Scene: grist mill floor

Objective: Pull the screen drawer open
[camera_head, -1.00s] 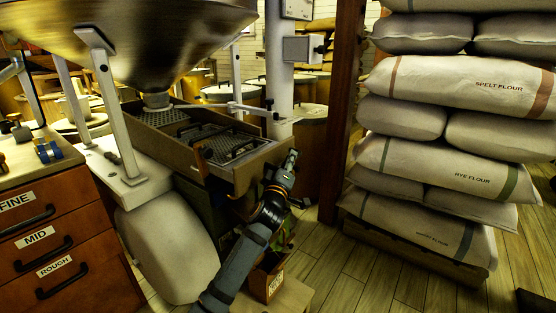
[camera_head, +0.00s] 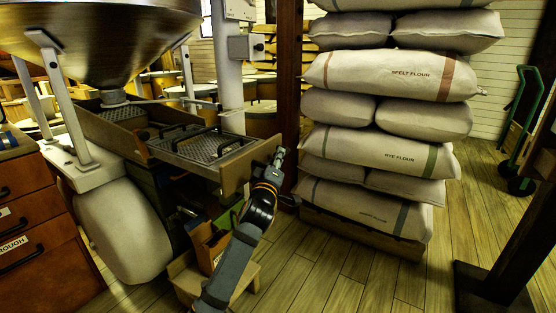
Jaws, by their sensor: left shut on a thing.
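The screen drawer (camera_head: 186,161) is a wooden tray with a mesh screen and dark handled frames in it. It sticks out of the wooden chute box (camera_head: 111,133) below the metal hopper, toward the right front. My left gripper (camera_head: 279,158) is at the right end of the drawer's front panel (camera_head: 237,172), shut on the drawer. Its exact hold on the far side of the panel is hidden. My right gripper is not in view.
A stack of flour sacks (camera_head: 390,75) stands to the right on a low pallet. A bulging sack (camera_head: 125,230) hangs under the mill. A small crate (camera_head: 208,245) on a wooden stool stands below the drawer. The plank floor between crate and sacks is clear.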

